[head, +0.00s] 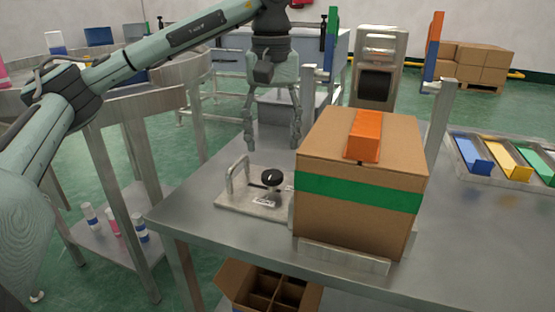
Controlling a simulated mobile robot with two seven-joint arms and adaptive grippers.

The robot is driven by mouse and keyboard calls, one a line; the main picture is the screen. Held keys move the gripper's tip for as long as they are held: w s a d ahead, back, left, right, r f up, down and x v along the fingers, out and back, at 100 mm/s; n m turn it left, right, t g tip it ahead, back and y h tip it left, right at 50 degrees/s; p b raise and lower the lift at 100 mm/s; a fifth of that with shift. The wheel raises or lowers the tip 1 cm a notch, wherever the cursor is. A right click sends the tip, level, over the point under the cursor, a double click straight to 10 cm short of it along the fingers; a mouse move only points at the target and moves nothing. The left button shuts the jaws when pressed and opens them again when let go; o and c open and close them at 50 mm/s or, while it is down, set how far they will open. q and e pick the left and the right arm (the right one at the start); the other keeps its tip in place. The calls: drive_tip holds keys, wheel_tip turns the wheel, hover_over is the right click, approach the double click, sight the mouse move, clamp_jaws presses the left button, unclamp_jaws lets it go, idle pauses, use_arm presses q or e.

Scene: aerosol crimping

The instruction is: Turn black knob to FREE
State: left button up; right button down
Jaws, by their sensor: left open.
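The black knob (271,177) sits on a light metal plate (240,201) on the table, left of the cardboard box. A white pointer mark shows on its top, and a small label lies in front of it, too small to read. My left gripper (272,146) hangs fingers-down above and slightly behind the knob. It is open and empty, apart from the knob. My right gripper is not in view.
A cardboard box (335,163) with a green band and an orange block (364,135) on top stands close right of the knob. A metal handle (238,172) rises on the plate's left. Coloured bins (506,158) are at the right. The table (465,250) is clear at front right.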

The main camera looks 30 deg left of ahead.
sight(272, 174)
use_arm(q)
wheel_tip(272, 174, down, 7)
drive_tip(key=shift+s+r, duration=0.1)
idle(0.3)
drive_tip(key=c, duration=1.2)
